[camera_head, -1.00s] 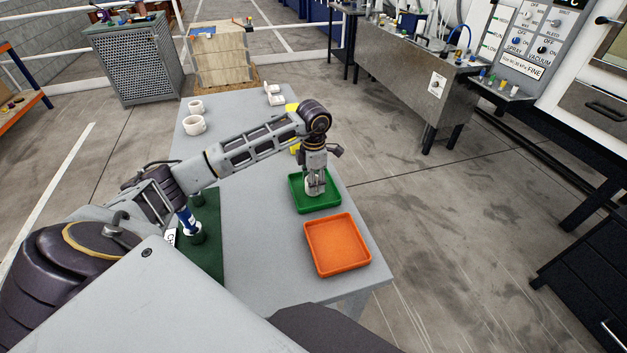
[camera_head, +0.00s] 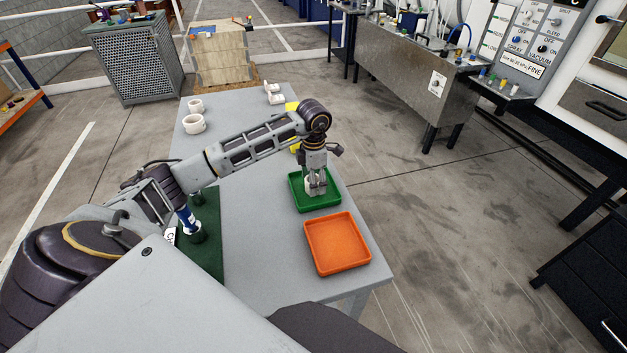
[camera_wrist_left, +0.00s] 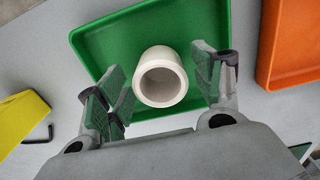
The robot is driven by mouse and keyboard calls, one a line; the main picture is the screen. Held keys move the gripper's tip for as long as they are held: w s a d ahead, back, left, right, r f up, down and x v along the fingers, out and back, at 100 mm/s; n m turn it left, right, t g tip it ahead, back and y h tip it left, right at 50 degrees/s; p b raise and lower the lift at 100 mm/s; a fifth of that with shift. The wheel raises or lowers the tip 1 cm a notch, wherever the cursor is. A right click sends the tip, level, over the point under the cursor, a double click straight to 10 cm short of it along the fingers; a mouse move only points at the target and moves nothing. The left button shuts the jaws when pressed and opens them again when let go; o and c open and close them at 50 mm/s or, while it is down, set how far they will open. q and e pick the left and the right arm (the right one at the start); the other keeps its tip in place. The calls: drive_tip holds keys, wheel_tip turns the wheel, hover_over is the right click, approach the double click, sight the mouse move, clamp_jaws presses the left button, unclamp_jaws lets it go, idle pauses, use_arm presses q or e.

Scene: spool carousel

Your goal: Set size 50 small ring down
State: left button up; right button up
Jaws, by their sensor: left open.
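The small white ring (camera_wrist_left: 162,77) stands in the green tray (camera_wrist_left: 142,22), its round opening facing the left wrist camera. My left gripper (camera_wrist_left: 160,85) is open, with one finger on each side of the ring and a visible gap to each. In the head view my left gripper (camera_head: 316,190) points down into the green tray (camera_head: 329,204), and the ring (camera_head: 311,186) shows only partly between the fingers. My right gripper is not in view.
An orange tray (camera_head: 337,243) lies nearer on the grey table (camera_head: 262,262). Yellow trays are partly hidden behind my arm. Two white rings (camera_head: 194,123) stand at the far left.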

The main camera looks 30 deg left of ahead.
use_arm(q)
wheel_tip(320, 180, up, 12)
drive_tip(key=b, duration=0.1)
drive_tip(key=shift+r, duration=0.15)
idle(0.7)
idle(0.8)
